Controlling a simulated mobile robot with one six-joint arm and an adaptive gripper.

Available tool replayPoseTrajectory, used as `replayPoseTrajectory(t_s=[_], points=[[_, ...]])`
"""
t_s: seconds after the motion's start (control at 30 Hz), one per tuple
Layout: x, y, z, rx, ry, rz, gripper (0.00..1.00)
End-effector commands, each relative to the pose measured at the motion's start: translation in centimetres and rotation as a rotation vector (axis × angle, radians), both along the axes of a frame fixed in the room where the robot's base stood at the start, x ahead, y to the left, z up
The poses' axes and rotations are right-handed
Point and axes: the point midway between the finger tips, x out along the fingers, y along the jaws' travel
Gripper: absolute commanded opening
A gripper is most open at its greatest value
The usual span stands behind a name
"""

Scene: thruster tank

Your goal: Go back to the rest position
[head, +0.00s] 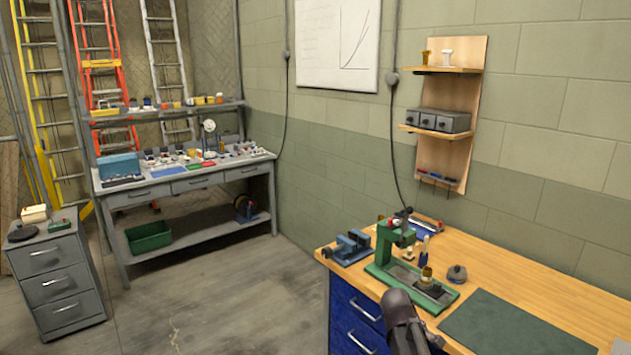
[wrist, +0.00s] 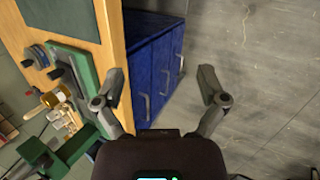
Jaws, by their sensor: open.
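My gripper (wrist: 161,82) is open and empty in the wrist view, its two fingers spread wide. Between and beyond the fingers are the blue drawer front of the bench and the grey floor. A dark part of my arm (head: 402,322) shows in the head view at the bench's front edge, just in front of the green press (head: 384,248). The fingertips cannot be made out in the head view. The press also shows in the wrist view (wrist: 75,150), left of my gripper. A brass-coloured piece (head: 426,277) stands upright at the press base.
The wooden bench (head: 540,268) carries a blue fixture (head: 347,247), a small round grey part (head: 457,273) and a dark green mat (head: 495,325). A wooden wall shelf (head: 455,110) stands behind. Open floor (head: 230,300) lies left, with a grey drawer cabinet (head: 58,280) and a workbench (head: 190,182) beyond.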

Motion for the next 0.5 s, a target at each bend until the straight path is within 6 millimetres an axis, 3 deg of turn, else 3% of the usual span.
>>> replayPoseTrajectory(t_s=[0.03, 0.3, 0.5], points=[[-1.5, 1.0, -0.8, 0.055, -0.016, -0.063, 0.92], [-7.0, 6.3, -3.2, 0.334, -0.045, -0.433, 0.92], [-9.8, 9.1, -3.9, 0.461, -0.022, -0.638, 0.92]])
